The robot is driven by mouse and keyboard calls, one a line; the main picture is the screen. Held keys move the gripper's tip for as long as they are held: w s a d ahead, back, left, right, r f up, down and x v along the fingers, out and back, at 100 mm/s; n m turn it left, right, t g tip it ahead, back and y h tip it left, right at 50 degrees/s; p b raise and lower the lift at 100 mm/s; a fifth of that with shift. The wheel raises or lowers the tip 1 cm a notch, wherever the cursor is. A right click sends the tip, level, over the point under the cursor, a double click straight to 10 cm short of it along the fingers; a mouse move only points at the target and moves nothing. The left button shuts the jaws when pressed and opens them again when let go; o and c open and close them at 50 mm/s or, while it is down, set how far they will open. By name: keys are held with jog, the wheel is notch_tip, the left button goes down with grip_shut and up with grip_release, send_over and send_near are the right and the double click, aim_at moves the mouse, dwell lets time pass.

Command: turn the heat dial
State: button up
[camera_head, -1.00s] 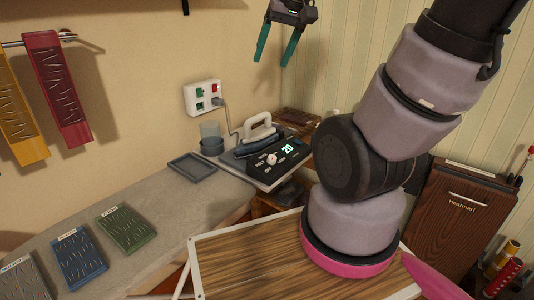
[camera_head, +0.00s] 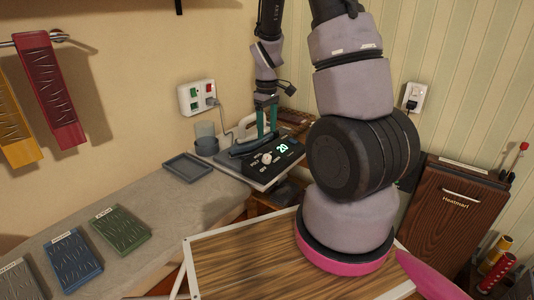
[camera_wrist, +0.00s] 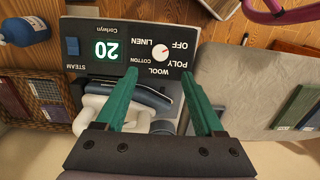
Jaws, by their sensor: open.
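The heat dial (camera_head: 266,158) is a round white knob with a red mark on the black control panel (camera_head: 284,149). The panel has a display reading 20. My gripper (camera_head: 267,104) has green fingers and is above the iron, behind the panel. In the wrist view my open gripper (camera_wrist: 163,82) has its fingers apart, the dial showing between and beyond their tips. I cannot tell the height gap.
The iron (camera_head: 247,145) stands just behind the panel, partly hidden by my fingers. A grey tray (camera_head: 187,167) and a cup (camera_head: 207,146) sit to the left. A wall socket with a plug (camera_head: 197,97) is behind. A wooden board (camera_head: 240,262) is in front.

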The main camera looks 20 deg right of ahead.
aim_at(267, 156)
notch_tip(267, 156, down, 10)
jog(key=shift+r, duration=0.15)
dwell(0.3)
grip_shut()
